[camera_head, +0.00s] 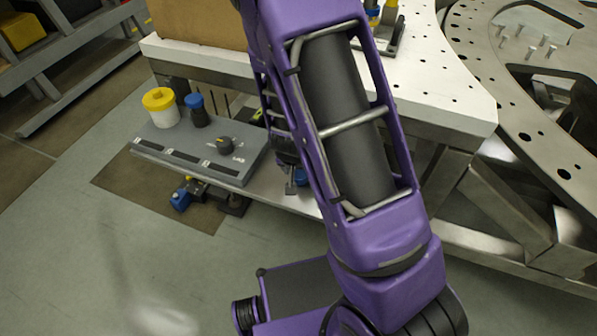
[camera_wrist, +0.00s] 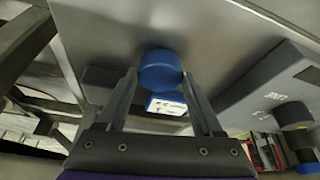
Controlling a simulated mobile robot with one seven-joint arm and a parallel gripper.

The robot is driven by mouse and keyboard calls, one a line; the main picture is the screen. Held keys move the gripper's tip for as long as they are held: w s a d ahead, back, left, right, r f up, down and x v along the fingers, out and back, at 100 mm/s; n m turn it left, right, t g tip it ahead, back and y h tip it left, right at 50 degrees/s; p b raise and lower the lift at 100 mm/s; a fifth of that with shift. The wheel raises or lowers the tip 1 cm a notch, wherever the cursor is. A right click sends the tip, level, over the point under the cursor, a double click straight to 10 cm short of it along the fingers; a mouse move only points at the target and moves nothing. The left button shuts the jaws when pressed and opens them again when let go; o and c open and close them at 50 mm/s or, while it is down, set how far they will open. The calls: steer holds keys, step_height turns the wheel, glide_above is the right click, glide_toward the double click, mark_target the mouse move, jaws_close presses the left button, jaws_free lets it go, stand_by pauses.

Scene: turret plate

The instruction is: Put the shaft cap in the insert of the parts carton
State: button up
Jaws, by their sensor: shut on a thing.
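A blue, round, cap-like thing (camera_wrist: 160,72), which looks like the shaft cap, sits between the fingertips of my gripper (camera_wrist: 159,80) in the wrist view. My gripper is shut on it. In the head view my gripper (camera_head: 293,187) is low, near the edge of the lower shelf, mostly hidden behind my purple arm; a bit of blue (camera_head: 301,177) shows beside it. A brown carton (camera_head: 197,22), likely the parts carton, stands on the white tabletop at the top left. Its inside and insert are out of view.
A grey panel (camera_head: 205,150) with a black knob lies on the lower shelf. A white tabletop (camera_head: 440,85) overhangs the shelf. A large metal plate (camera_head: 520,105) is at right.

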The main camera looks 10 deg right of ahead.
step_height(320, 180, up, 10)
steer(key=p, duration=0.5)
step_height(320, 180, up, 8)
steer(key=n+y, duration=0.2)
steer(key=n, duration=0.3)
glide_above(298, 174)
steer(key=shift+s+a, duration=0.1)
